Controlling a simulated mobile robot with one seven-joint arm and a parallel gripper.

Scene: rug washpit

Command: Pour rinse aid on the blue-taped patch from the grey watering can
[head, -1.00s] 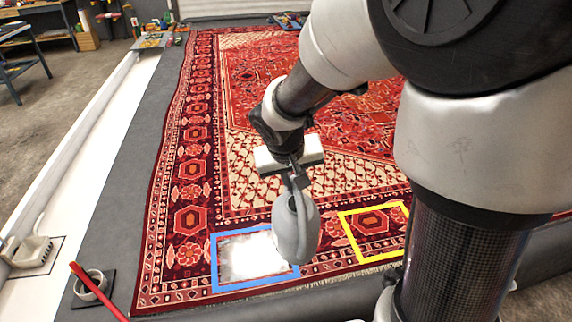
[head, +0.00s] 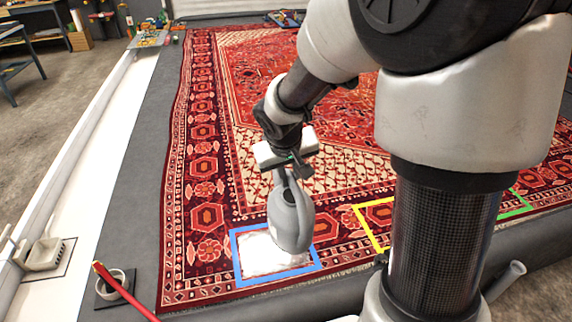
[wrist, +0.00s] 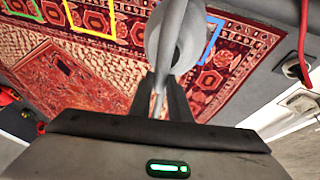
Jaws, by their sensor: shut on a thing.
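My gripper (head: 283,167) is shut on the handle of the grey watering can (head: 288,222). The can hangs below the gripper, over the right part of the blue-taped patch (head: 236,254), and hides some of it. Inside the blue tape the rug looks white. In the wrist view my gripper's fingers (wrist: 160,100) close on the handle of the can (wrist: 176,35), and the blue tape (wrist: 212,40) shows to the right of it. I cannot tell whether anything runs from the spout.
A yellow-taped patch (head: 371,229) lies right of the blue one on the red patterned rug (head: 190,290). A green-taped patch (head: 516,206) is partly hidden behind my arm. A red-handled tool (head: 125,291) and a round holder (head: 113,284) are at the front left.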

